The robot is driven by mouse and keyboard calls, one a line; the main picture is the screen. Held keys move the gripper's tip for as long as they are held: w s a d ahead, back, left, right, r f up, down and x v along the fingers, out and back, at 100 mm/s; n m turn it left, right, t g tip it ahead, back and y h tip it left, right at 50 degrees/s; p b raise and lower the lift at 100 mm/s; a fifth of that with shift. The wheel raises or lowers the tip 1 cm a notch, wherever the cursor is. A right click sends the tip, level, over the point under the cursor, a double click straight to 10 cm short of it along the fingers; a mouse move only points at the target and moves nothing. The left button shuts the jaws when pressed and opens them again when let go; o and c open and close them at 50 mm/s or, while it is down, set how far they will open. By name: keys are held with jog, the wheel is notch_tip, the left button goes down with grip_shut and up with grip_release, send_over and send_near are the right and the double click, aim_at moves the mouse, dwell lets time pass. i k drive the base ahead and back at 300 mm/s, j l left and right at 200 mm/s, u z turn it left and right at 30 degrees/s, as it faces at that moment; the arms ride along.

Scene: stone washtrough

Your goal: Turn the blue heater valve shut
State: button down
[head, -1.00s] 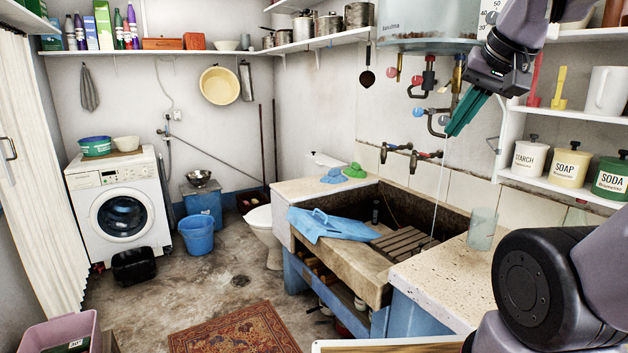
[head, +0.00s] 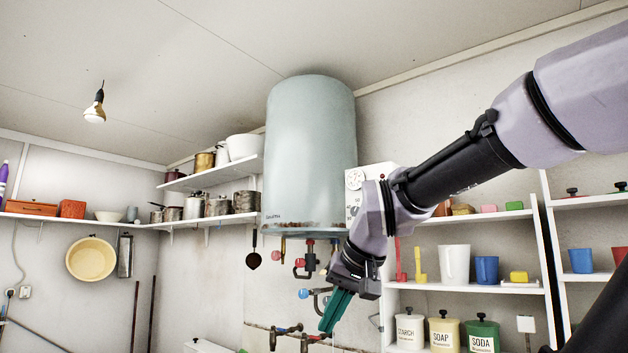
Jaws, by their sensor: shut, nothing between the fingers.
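The blue heater valve knob (head: 303,293) is on the pipework below the grey-green water heater (head: 310,150). My gripper (head: 326,328) has green fingers pointing down and left. The fingers are shut and empty. In the picture they are just right of the blue valve and lower. I cannot tell the depth gap between them. Part of the pipework behind my gripper is hidden.
Red-knobbed valves (head: 301,263) hang close above the blue one. A hanging ladle (head: 253,255) is to the left. Shelves with jugs and canisters (head: 445,332) stand close on the right.

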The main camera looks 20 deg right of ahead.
aim_at(304, 293)
jog(key=z, duration=0.4)
jog(key=i+j+z, duration=0.1)
jog(key=z, duration=0.25)
jog(key=i+z, duration=0.1)
jog(key=z, duration=0.3)
jog(key=j+z, duration=0.1)
jog(key=z, duration=0.3)
jog(key=i+j+z, duration=0.1)
jog(key=j, duration=0.65)
jog(key=i+j, duration=0.1)
jog(key=j, duration=0.7)
jog(key=i+j, duration=0.1)
jog(key=j, duration=1.65)
